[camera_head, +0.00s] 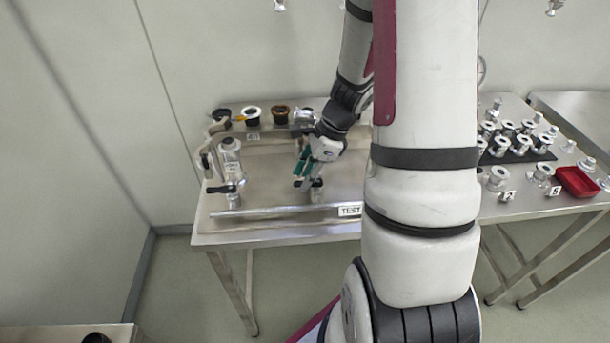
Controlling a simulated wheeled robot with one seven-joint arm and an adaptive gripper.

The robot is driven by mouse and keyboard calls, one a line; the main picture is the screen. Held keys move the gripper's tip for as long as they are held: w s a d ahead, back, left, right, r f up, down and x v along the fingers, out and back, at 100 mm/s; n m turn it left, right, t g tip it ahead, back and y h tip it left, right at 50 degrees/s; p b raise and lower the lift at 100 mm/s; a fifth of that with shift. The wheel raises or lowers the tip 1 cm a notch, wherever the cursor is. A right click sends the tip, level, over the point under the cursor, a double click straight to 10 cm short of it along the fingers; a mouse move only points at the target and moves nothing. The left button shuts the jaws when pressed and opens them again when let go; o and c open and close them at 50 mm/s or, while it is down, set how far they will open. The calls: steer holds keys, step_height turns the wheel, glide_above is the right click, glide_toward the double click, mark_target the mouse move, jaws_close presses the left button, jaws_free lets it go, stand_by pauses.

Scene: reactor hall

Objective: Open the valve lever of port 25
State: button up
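My gripper (305,178), with dark and green parts, points down over the left steel table. A valve with a black lever (222,188) stands at the table's left, below an upright metal cylinder (230,160). No number 25 can be read, so I cannot tell which fitting is port 25.
The right table holds several metal fittings (498,176) and a red tray (577,182). My arm hides the middle.

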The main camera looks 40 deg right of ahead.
steer(key=shift+a+f, duration=0.1)
steer(key=shift+f, duration=0.1)
jaws_close()
